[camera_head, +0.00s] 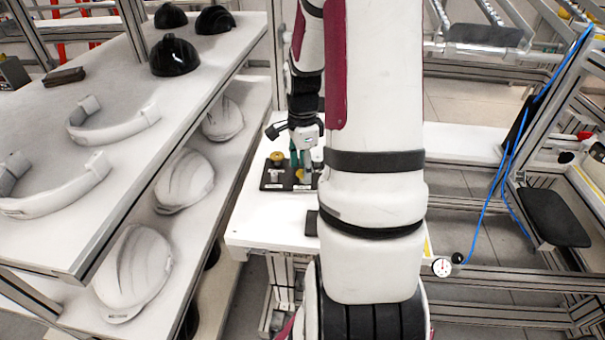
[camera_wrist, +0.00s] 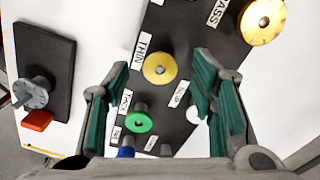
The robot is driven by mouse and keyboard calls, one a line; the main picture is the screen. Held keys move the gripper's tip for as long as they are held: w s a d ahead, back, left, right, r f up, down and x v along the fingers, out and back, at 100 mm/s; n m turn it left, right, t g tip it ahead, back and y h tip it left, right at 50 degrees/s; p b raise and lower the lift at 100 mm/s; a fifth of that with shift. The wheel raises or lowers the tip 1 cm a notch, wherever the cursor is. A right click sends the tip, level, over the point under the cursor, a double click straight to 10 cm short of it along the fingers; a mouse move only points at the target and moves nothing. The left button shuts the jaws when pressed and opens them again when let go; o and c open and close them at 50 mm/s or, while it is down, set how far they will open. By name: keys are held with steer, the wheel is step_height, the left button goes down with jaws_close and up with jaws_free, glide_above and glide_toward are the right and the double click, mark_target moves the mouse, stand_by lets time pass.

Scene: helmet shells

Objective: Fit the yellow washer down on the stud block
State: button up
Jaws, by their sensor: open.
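My gripper (camera_wrist: 160,100) is open and empty, pointing down, with green pads on both fingers; it also shows in the head view (camera_head: 301,165). Between and beyond the fingers, a yellow round piece (camera_wrist: 160,68) sits by the THIN label on a dark board (camera_wrist: 190,45). A larger-looking yellow disc (camera_wrist: 262,20) is by the PASS label; the head view shows a yellow piece (camera_head: 277,157) raised on a grey support. A green ring (camera_wrist: 140,122) sits around a grey post nearer the gripper. I cannot tell which part is the stud block.
A blue piece (camera_wrist: 126,152) is partly hidden by my gripper. A separate dark block (camera_wrist: 45,65) with a grey round part and red tab (camera_wrist: 38,121) stands left on the white bench (camera_head: 255,225). Shelves with white helmet shells (camera_head: 185,180) flank the bench on the left.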

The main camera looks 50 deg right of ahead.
steer(key=shift+f, duration=0.2)
stand_by(0.4)
steer(key=c, duration=0.8)
steer(key=shift+c, duration=0.2)
